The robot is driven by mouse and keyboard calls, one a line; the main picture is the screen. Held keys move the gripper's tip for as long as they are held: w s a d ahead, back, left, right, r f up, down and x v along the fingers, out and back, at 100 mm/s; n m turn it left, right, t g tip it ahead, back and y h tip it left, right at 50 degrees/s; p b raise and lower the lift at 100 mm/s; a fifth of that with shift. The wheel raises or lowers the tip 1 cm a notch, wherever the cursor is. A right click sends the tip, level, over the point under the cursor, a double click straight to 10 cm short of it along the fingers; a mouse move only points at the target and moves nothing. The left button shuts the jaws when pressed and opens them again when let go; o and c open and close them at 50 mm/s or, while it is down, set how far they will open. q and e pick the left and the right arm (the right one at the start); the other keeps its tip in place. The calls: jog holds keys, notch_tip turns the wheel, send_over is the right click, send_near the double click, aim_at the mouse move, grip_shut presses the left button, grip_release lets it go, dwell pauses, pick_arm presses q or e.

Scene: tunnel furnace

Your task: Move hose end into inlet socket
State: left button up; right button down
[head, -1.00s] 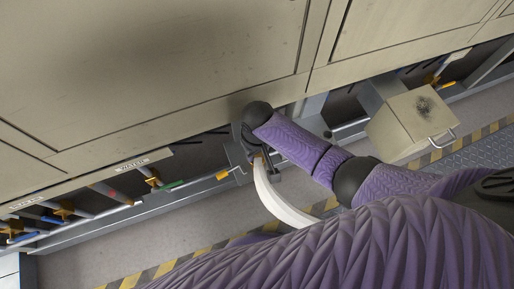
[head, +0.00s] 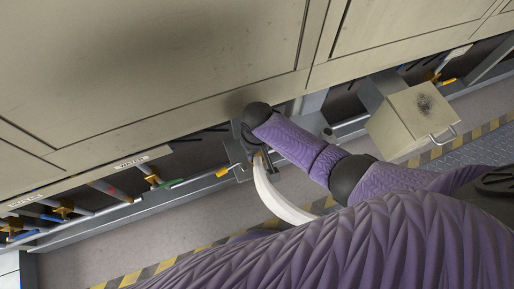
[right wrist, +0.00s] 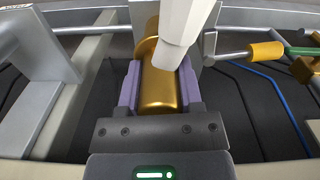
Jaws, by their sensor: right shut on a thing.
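The white hose (head: 275,195) curves up from my purple arm to my right gripper (head: 258,160), low in front of the beige furnace panels. In the right wrist view, the gripper's two purple fingers (right wrist: 159,90) are shut on a brass cylindrical fitting (right wrist: 158,92), which I take to be the hose end. The white hose (right wrist: 183,25) crosses the upper part of the brass. I cannot make out the inlet socket for certain or whether the brass touches it. My left gripper is not in view.
Beige panels (head: 150,70) overhang the gripper. Pipes with brass valves and coloured handles (head: 170,184) run below at the left, near a "WATER" label (head: 130,162). A beige box with a handle (head: 412,120) stands at the right.

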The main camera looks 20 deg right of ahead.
jog(key=shift+f, duration=0.1)
jog(key=shift+f, duration=0.35)
jog(key=shift+c, duration=0.9)
grip_release()
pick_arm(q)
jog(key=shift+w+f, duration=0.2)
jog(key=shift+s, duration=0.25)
pick_arm(e)
notch_tip(320, 180, up, 7)
jog(key=p, duration=0.6)
jog(key=shift+r+p, duration=0.15)
jog(key=shift+p, duration=0.2)
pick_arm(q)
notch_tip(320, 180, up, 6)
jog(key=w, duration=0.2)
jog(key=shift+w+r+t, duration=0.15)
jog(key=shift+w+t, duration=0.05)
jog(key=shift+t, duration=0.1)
